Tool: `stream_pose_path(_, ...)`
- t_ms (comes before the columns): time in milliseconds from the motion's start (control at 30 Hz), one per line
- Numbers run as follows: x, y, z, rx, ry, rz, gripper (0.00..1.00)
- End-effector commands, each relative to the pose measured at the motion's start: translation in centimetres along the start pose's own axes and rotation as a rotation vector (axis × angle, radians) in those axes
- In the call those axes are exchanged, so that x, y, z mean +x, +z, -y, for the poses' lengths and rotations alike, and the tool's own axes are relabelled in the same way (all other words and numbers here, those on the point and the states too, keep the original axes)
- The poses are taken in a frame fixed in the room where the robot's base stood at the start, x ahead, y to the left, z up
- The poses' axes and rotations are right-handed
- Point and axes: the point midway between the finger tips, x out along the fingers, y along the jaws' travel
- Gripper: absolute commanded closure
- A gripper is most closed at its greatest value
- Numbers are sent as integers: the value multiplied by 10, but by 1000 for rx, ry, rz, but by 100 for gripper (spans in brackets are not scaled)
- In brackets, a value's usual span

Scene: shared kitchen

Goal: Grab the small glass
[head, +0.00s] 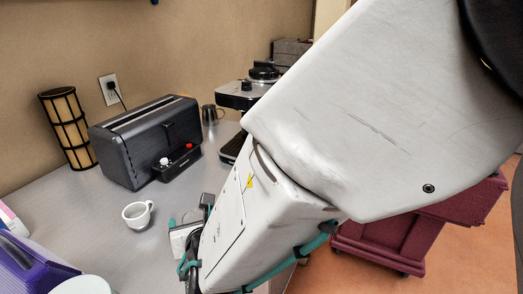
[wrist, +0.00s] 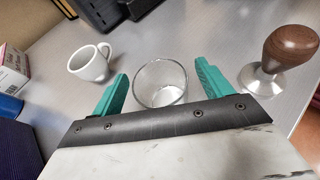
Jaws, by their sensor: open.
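The small glass (wrist: 161,86) is clear and stands upright on the grey counter in the wrist view. My gripper (wrist: 163,69) is open, with one teal finger on each side of the glass. The glass's lower front is hidden behind the gripper's dark edge. I cannot tell whether either finger touches it.
A white cup (wrist: 90,63) stands left of the glass, and a wooden-handled tamper (wrist: 286,55) stands close on the right. A black toaster (head: 145,140), a lamp (head: 67,127) and a coffee machine (head: 245,95) stand at the back. Purple item (head: 30,268) front left.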

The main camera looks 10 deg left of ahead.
Motion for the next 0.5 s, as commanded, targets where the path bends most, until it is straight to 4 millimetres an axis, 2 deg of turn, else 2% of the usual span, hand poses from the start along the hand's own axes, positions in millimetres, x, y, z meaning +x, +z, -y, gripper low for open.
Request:
stream_pose_path(167, 0, 0, 0, 1, 0, 1, 22)
stream_pose_path(200, 0, 0, 0, 1, 0, 1, 27)
stream_pose_path(300, 0, 0, 0, 1, 0, 1, 55)
stream_pose_path(400, 0, 0, 0, 1, 0, 1, 78)
stream_pose_path(500, 0, 1, 0, 2, 0, 2, 78)
